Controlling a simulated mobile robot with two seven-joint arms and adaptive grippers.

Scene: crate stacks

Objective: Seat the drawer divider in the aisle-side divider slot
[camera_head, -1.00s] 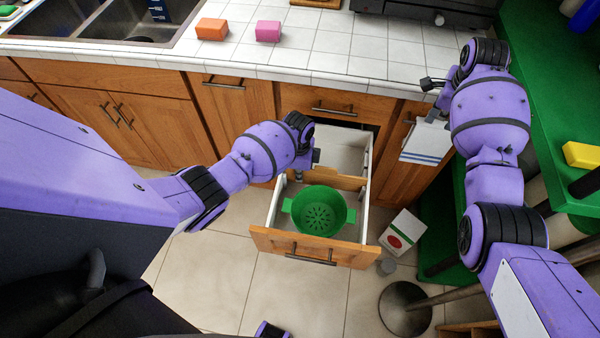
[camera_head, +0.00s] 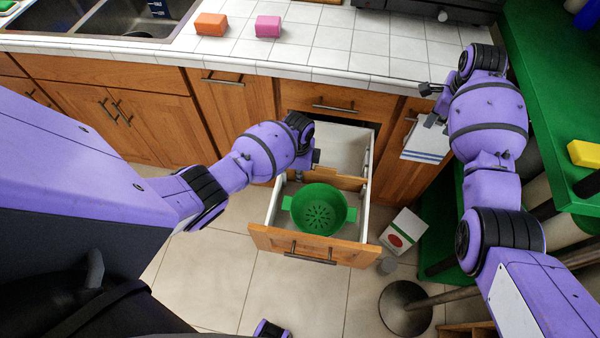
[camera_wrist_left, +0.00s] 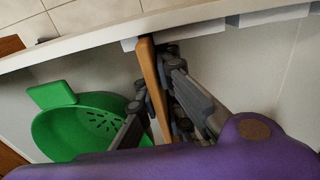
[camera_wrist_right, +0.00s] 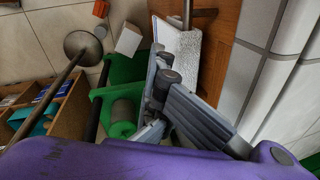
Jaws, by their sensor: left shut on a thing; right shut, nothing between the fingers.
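The drawer divider is a thin wooden panel (camera_head: 349,183) standing crosswise in the open drawer (camera_head: 263,236), behind the green colander (camera_head: 320,210). My left gripper (camera_head: 302,172) is shut on it. In the left wrist view the divider (camera_wrist_left: 152,77) stands between the fingers (camera_wrist_left: 152,100), its end close to the drawer's side wall at a white slot piece (camera_wrist_left: 130,44). I cannot tell whether its lower edge is in the slot. A second white piece (camera_wrist_left: 275,15) is further along the wall. My right gripper (camera_head: 430,90) is shut and empty near the counter's edge.
A towel (camera_head: 427,142) hangs on the cabinet right of the drawer. An orange block (camera_head: 211,24) and a pink block (camera_head: 268,26) lie on the counter. A white box (camera_head: 402,232) and a round stand base (camera_head: 404,308) are on the floor. A green shelf (camera_head: 545,100) stands right.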

